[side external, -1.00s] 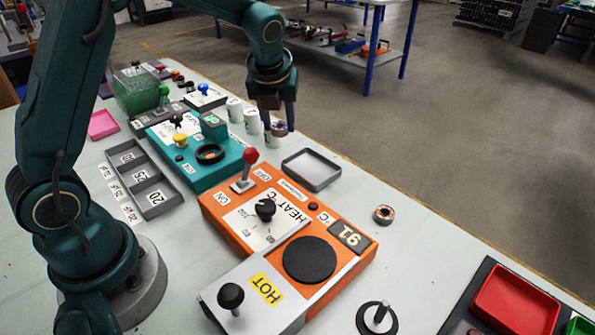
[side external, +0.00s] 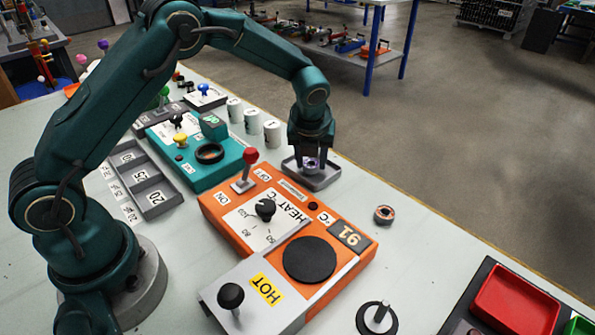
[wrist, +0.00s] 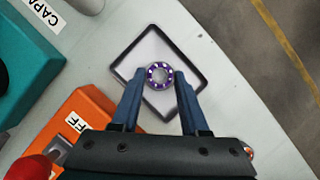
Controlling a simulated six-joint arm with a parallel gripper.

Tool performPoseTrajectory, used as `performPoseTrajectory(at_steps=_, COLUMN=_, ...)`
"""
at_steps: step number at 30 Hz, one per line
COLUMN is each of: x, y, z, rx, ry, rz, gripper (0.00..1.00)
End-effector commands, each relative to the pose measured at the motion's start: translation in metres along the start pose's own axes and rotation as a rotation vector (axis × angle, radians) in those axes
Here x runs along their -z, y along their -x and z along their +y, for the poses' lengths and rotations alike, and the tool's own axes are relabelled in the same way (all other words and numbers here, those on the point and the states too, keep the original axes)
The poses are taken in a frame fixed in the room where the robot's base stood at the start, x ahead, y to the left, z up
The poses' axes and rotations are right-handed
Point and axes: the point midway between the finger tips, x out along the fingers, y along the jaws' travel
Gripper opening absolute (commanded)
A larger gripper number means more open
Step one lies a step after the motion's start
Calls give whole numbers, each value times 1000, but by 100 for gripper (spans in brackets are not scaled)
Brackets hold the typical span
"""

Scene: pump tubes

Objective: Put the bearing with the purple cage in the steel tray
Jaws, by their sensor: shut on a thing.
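The bearing with the purple cage (wrist: 160,75) is a small ring with purple and white around its hole. It is between the fingertips of my gripper (wrist: 160,82), which is shut on it. In the wrist view it lies over the inside of the steel tray (wrist: 192,52), a shallow square tray with a dark rim. In the side external view my gripper (side external: 311,158) points down at the tray (side external: 328,181), with the bearing (side external: 311,163) low over or in it. I cannot tell whether the bearing touches the tray floor.
Another bearing (side external: 384,214), with an orange-brown cage, lies on the table right of the orange heater (side external: 290,235). The heater's red-knobbed lever (side external: 249,158) stands left of the tray. White cups (side external: 272,133) stand behind the tray. The table's edge is close on the right.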

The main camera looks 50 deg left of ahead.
Motion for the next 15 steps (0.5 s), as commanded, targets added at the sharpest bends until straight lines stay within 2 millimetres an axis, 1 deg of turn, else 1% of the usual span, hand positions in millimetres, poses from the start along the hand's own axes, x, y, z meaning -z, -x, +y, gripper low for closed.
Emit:
performPoseTrajectory(at_steps=5, x=1, y=-2, z=0, rx=0, ry=0, rz=0, gripper=0)
performPoseTrajectory(at_steps=6, x=1, y=-3, z=0, rx=0, ry=0, rz=0, gripper=48)
performPoseTrajectory(at_steps=8, x=1, y=-3, z=0, rx=0, ry=0, rz=0, gripper=71)
performPoseTrajectory(at_steps=9, x=1, y=-3, z=0, rx=0, ry=0, rz=0, gripper=74)
performPoseTrajectory(at_steps=15, x=1, y=-3, z=0, rx=0, ry=0, rz=0, gripper=74)
